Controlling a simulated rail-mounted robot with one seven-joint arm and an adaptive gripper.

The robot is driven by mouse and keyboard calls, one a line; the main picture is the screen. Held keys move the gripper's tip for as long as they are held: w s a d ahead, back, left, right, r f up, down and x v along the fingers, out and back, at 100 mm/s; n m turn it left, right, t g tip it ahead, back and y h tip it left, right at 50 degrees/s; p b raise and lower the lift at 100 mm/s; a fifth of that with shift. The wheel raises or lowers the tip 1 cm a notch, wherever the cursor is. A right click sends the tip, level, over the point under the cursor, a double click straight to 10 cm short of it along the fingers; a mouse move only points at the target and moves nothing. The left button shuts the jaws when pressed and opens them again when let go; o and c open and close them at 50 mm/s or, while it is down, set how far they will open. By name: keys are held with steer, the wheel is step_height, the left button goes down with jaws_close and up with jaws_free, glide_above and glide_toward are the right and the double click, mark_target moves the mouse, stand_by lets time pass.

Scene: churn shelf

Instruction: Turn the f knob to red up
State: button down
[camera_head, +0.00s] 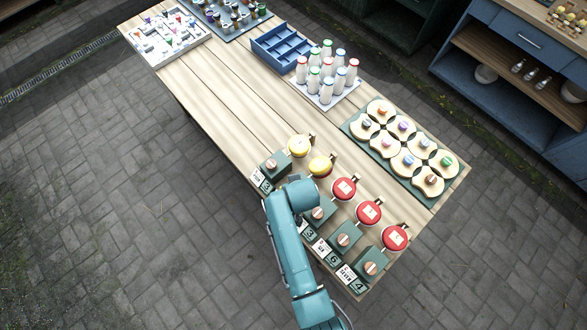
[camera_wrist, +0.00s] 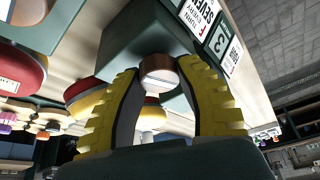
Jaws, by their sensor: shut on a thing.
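In the wrist view the two yellow ribbed fingers of my gripper (camera_wrist: 158,80) are closed on the sides of a round copper-coloured knob (camera_wrist: 160,68) with a pale face. The knob sits on the front of a dark green box (camera_wrist: 140,32). In the head view my teal arm covers the gripper and the held knob, near the second box from the left in the row.
Other knob boxes (camera_head: 343,242) with number cards stand close on both sides along the table's front edge. White bottles (camera_head: 327,88), a blue divided tray (camera_head: 284,46) and a green board with wooden pieces (camera_head: 378,142) lie farther back. The middle-left planks (camera_head: 212,82) are bare.

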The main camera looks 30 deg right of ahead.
steer(key=n+y, duration=0.1)
steer(key=n, duration=0.2)
steer(key=shift+n+y+p, duration=0.3)
steer(key=shift+n, duration=0.1)
steer(key=n+y, duration=0.1)
steer(key=n, duration=0.2)
steer(key=shift+f+n+b, duration=0.15)
steer(key=shift+n+b, duration=0.15)
steer(key=shift+b, duration=0.05)
steer(key=n+g+y+b, duration=0.1)
steer(key=n+b, duration=0.1)
steer(key=n, duration=0.1)
steer(key=shift+f+n+y, duration=0.1)
steer(key=shift+n+y, duration=0.2)
steer(key=shift+n+g+y+b, duration=0.45)
steer(key=shift+n+b, duration=0.45)
steer(key=shift+n, duration=0.7)
steer(key=c, duration=0.7)
jaws_free()
steer(key=shift+o, duration=0.4)
steer(key=shift+r, duration=0.2)
